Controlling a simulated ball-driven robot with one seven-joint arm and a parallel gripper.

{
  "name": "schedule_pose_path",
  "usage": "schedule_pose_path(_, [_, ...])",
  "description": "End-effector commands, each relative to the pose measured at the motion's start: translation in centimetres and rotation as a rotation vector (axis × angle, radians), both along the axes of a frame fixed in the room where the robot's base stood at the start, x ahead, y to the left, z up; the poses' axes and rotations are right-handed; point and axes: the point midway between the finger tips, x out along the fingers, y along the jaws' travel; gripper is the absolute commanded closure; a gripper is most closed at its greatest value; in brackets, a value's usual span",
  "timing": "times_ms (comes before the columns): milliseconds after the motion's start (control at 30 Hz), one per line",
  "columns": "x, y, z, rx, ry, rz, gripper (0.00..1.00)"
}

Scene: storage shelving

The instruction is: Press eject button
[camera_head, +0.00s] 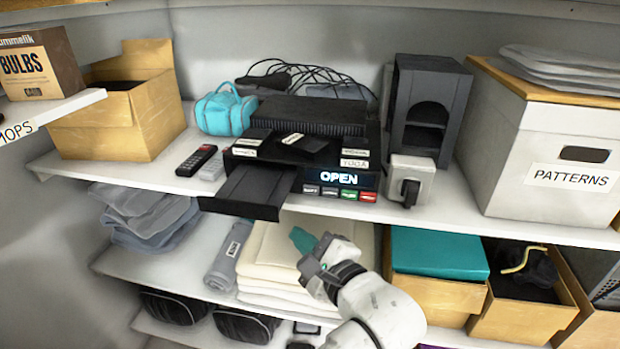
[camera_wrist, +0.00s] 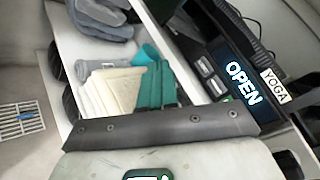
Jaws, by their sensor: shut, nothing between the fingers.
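The black player (camera_head: 312,150) stands on the middle shelf, its display reading OPEN (camera_head: 338,179). Its disc tray (camera_head: 255,187) sticks out at the front left, past the shelf edge. Below the display is a row of small buttons: grey ones at left, a green one (camera_head: 349,194) and a red one (camera_head: 368,196) at right. Their labels are too small to read. My gripper (camera_head: 318,252) is below the shelf edge, in front of the folded towels, apart from the buttons, shut and empty. In the wrist view the display (camera_wrist: 243,82) shows at upper right.
A grey plug box (camera_head: 411,180) stands right of the buttons, a remote (camera_head: 196,160) left of the tray. A PATTERNS box (camera_head: 520,135) fills the right. Cream towels (camera_head: 272,262) and a teal-lidded box (camera_head: 438,253) are below. The space before the buttons is clear.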

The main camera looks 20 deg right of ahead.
Motion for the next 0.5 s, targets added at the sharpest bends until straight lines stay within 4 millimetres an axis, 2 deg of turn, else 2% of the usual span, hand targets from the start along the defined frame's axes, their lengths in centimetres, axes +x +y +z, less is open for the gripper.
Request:
schedule_pose_path(33, [0.15,0.16,0.93,0.021,-0.009,0.001,1.00])
schedule_pose_path(133, [0.30,0.30,1.52,0.049,-0.020,0.002,1.00])
schedule_pose_path(500, [0.35,0.27,1.51,0.056,-0.022,0.000,1.00])
